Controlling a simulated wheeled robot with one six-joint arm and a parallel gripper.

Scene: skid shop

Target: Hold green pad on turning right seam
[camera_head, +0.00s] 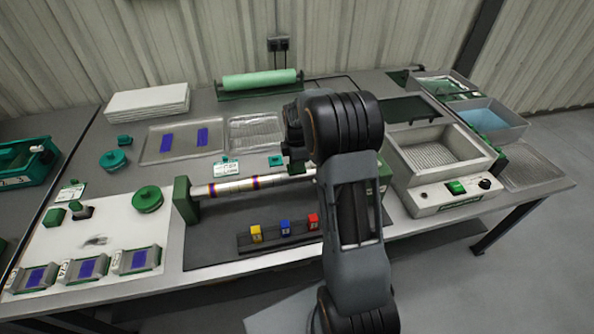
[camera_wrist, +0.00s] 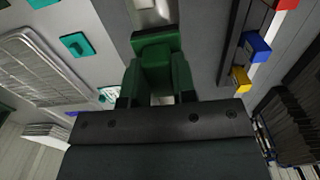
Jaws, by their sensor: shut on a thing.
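A steel tube (camera_head: 240,186) with purple and gold seam bands lies across a fixture with a green left support (camera_head: 185,200). My arm covers the tube's right part, so the right seam is hidden in the head view. In the wrist view my gripper (camera_wrist: 157,92) is shut on a green pad (camera_wrist: 156,50), a stepped green block between the jaws. The pad's far end points at a shiny silver piece (camera_wrist: 150,12), seemingly the tube, at the top edge. I cannot tell whether they touch or whether the tube turns.
A rack with yellow (camera_head: 256,234), blue (camera_head: 285,228) and red (camera_head: 313,221) blocks stands in front of the tube. A grey bath with a green switch (camera_head: 456,187) is at right. A green roll (camera_head: 260,79) is at the back.

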